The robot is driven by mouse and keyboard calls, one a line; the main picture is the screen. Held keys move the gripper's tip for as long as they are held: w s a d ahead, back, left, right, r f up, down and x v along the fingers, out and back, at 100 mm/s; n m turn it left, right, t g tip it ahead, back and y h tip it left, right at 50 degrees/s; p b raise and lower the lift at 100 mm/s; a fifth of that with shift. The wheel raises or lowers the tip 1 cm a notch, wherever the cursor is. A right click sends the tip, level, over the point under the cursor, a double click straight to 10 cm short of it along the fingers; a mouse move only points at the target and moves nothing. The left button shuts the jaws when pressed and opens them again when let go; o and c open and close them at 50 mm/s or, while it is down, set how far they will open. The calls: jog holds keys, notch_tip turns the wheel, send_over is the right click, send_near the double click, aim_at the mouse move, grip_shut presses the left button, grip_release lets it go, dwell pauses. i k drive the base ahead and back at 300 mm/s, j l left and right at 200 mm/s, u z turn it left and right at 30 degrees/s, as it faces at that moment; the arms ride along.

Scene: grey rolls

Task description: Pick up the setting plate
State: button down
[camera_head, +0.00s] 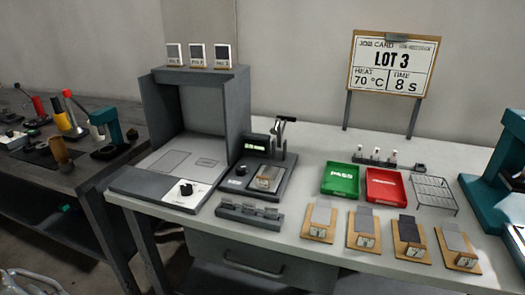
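I cannot tell for sure which item is the setting plate. A small metallic plate (268,179) lies on the dark press device (240,184) at the middle of the bench, below its upright lever. A dark rack (250,214) in front of the press holds several small grey pieces, too small to make out. My gripper is not clearly in view. A pale grey shape is cut off at the lower left corner, and I cannot tell what part it is.
The white bench (310,239) bears a grey open-front booth (210,110), a green PASS tray (340,179), a red tray (385,184), a wire rack (432,194) and several wooden boards with grey swatches. A teal machine (489,205) stands at right. A LOT 3 card (392,65) stands behind.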

aim_at(268, 178)
jog(key=i+j, duration=0.1)
jog(key=j, duration=0.6)
jog(key=i+j, duration=0.15)
jog(key=j, duration=0.2)
jog(key=i, duration=0.5)
jog(key=z, duration=0.05)
